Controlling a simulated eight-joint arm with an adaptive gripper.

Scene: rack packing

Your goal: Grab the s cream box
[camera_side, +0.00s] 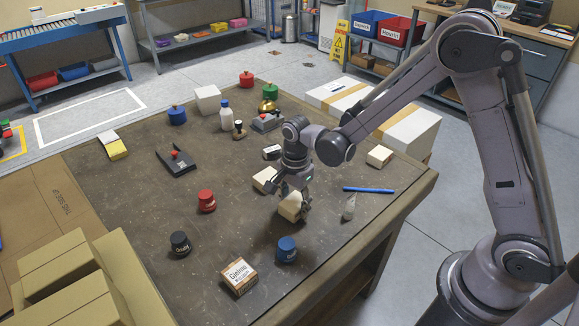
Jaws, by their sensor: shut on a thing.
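My gripper (292,208) points down over the right part of the brown table (120,250). It is shut on a small cream box (289,207) and its fingers cover part of the box. I cannot tell whether the held box touches the table. Another cream box (264,180) lies just left of my gripper, partly behind it. A further cream box (380,156) lies near the right edge of the table. No letter can be read on these boxes.
A blue pot (286,249) and a labelled box (239,276) stand in front of my gripper. A red pot (206,201) and a black pot (180,244) are to the left.

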